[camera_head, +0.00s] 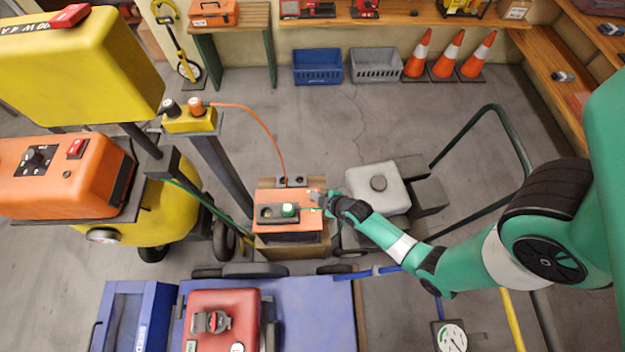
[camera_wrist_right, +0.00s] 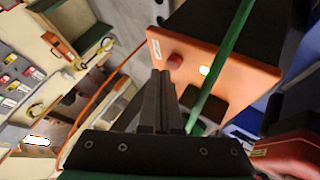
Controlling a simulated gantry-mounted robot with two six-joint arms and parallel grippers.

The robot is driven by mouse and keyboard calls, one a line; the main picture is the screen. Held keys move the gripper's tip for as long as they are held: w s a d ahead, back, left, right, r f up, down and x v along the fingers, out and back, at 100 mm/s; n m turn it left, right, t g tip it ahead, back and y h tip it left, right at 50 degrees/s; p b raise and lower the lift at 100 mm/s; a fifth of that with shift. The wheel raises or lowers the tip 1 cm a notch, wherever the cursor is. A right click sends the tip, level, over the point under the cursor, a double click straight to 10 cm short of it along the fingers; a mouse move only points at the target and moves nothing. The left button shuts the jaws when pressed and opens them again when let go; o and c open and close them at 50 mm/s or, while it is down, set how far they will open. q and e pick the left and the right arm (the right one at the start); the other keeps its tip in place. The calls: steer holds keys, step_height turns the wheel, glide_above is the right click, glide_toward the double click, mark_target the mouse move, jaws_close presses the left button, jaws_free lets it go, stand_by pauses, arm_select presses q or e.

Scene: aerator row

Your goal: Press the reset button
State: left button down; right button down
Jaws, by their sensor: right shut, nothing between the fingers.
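An orange control box (camera_head: 263,196) stands on a wooden base in the middle of the head view. A green button (camera_head: 288,209) sits in a dark panel on its top. I cannot read which button is the reset. My right gripper (camera_head: 322,199) is at the box's right edge. In the wrist view its fingertips (camera_wrist_right: 162,73) are shut and empty, close to the red button; contact cannot be told. My left gripper is not in view.
An orange cable (camera_head: 262,122) runs from the box to a yellow unit (camera_head: 190,121). A grey machine (camera_head: 376,187) stands right of the box. A red box (camera_head: 215,310) sits on a blue cart (camera_head: 310,310) in front.

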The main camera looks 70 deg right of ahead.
steer(key=shift+r, duration=0.35)
step_height(320, 180, up, 5)
steer(key=p, duration=0.5)
stand_by(0.8)
